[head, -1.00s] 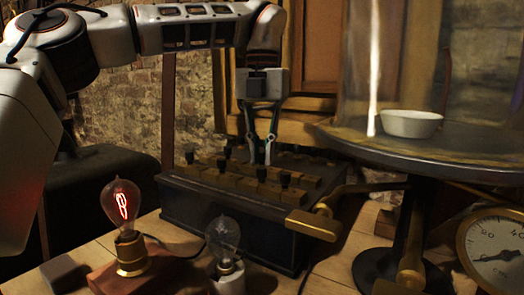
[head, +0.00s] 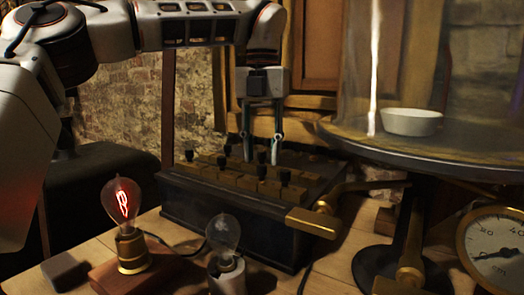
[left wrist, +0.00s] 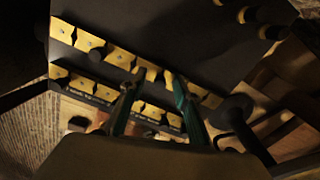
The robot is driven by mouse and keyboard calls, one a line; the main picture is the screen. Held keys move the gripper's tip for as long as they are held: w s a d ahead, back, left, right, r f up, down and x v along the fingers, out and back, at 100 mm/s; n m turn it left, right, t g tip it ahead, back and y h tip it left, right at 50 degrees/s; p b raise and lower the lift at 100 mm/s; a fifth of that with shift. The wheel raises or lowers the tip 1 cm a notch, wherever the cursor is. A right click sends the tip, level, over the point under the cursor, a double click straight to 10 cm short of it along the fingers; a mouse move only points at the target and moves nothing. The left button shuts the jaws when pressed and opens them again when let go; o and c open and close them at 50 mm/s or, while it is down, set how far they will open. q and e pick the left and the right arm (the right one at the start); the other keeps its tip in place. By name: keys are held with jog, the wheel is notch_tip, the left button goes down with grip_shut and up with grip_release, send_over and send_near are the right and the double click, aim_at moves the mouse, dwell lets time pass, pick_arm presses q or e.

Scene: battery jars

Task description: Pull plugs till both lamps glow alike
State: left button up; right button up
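The resistance box (head: 235,220) is dark, with rows of brass blocks on top and several black-knobbed plugs (head: 285,178) standing in them. The left lamp (head: 122,205), on a wooden base, has a filament glowing red. The right lamp (head: 223,238), on a pale holder, shows no clear glow. My left gripper (head: 262,150) points down over the back part of the box top, its fingers apart. A dark plug knob appears between or just in front of the fingertips; I cannot tell which. The left wrist view shows the spread fingers (left wrist: 155,88) over brass blocks. My right gripper is out of view.
A round table (head: 450,150) with a glass jar and white bowl (head: 411,122) stands right of the box. A brass arm (head: 313,222) juts beside the box's right corner. A dial gauge (head: 495,250) is at the lower right. A dark block (head: 65,272) lies front left.

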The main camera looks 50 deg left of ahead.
pick_arm(q)
jog(key=shift+r, duration=3.65)
